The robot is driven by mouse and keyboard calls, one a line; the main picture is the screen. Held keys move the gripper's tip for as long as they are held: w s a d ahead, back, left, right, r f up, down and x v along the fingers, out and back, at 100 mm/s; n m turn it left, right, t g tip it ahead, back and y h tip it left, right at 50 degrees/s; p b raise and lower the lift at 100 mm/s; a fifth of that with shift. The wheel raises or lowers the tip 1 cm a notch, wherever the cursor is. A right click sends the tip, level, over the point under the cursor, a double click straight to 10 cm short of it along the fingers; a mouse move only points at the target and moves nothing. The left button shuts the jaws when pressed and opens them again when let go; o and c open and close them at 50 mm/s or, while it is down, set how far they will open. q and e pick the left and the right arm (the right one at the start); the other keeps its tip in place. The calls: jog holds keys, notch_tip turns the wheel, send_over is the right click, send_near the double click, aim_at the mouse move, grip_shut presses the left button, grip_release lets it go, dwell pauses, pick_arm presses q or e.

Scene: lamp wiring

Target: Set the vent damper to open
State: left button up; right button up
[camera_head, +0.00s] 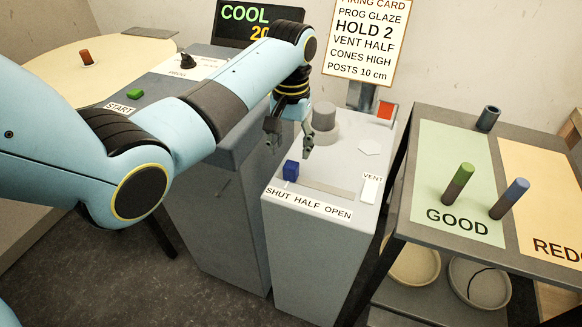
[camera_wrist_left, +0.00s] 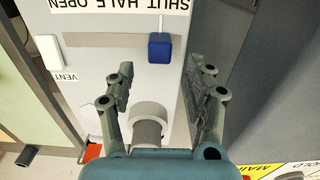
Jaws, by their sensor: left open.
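The vent damper slider is a blue knob (camera_head: 291,171) on a grey cabinet top, at the left end of a slot (camera_head: 328,188) in the head view. The label strip (camera_head: 308,204) in front reads SHUT, HALF, OPEN from left to right; the knob is at the SHUT end. In the wrist view the knob (camera_wrist_left: 160,47) shows upside down, beyond and between the fingertips. My left gripper (camera_head: 289,146) is open and empty, just behind the knob and apart from it. It also shows in the wrist view (camera_wrist_left: 166,74). My right gripper is out of view.
A grey stepped cylinder (camera_head: 324,118) stands behind the slot, close to my left gripper. A white plate (camera_head: 369,190) by the VENT label lies to the right. A side table (camera_head: 398,226) with upright posts is farther right. A firing card (camera_head: 367,38) on the wall reads VENT HALF.

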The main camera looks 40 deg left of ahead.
aim_at(291, 164)
pick_arm(q)
notch_tip(291, 164, down, 7)
jog(key=shift+f+b, duration=0.1)
jog(key=shift+b, duration=0.35)
grip_shut()
